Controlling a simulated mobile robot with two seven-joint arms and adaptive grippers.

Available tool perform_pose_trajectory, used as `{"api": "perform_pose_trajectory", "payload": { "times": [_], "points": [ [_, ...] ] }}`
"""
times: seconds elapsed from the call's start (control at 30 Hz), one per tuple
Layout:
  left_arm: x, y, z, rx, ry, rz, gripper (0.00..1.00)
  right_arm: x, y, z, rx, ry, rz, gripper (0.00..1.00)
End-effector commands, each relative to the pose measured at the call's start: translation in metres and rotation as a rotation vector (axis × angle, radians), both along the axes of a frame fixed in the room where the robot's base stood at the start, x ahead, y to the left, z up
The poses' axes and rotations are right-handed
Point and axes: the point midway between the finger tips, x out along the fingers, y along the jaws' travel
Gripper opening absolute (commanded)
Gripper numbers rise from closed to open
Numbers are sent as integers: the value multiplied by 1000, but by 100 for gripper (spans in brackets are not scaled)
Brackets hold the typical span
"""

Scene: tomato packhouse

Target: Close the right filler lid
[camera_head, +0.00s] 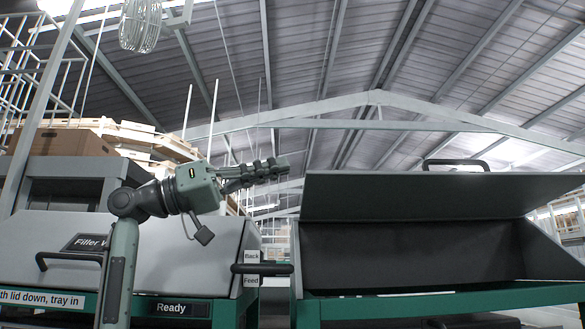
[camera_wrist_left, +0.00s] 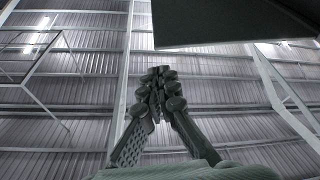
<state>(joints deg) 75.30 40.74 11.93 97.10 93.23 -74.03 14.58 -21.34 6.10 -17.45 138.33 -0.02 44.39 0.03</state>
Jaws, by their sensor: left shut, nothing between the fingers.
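The right filler lid (camera_head: 430,197) is a grey panel standing raised above the right filler, with the dark opening (camera_head: 420,255) showing below it. A black bar handle (camera_head: 455,163) is at its upper edge. My left gripper (camera_head: 284,165) is shut and empty, its fingers pointing right, just left of the lid's upper left corner; they look apart from it. In the left wrist view the shut fingers (camera_wrist_left: 160,75) point up, and a dark flat panel (camera_wrist_left: 225,22), apparently the lid, is at the upper right. My right gripper is not in view.
The left filler (camera_head: 180,255) has its sloping cover down, with a black handle (camera_head: 70,258) and a "Ready" sign (camera_head: 171,308). A black bar (camera_head: 262,268) between "Back" and "Feed" labels sits between the fillers. Cartons (camera_head: 70,142) stand behind at left. Open air surrounds the gripper.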

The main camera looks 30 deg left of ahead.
Motion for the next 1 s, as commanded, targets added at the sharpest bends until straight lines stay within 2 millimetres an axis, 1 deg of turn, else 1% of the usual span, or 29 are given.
{"api": "perform_pose_trajectory", "payload": {
  "times": [0.03, 0.2, 0.4, 0.57, 0.83, 1.0],
  "points": [
    [-8, 11, 0, -1, 0, 6, 0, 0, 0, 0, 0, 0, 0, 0],
    [-32, 40, 0, -1, 1, 4, 0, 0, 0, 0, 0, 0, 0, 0],
    [-52, 63, 0, 0, 1, 2, 0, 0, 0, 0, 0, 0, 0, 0],
    [-59, 71, 0, 0, 0, 0, 0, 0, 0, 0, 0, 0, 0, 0],
    [-60, 72, 0, 1, 1, 1, 0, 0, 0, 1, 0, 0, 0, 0],
    [-56, 74, 7, 2, 18, 15, 0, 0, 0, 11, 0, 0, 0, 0]
  ]
}}
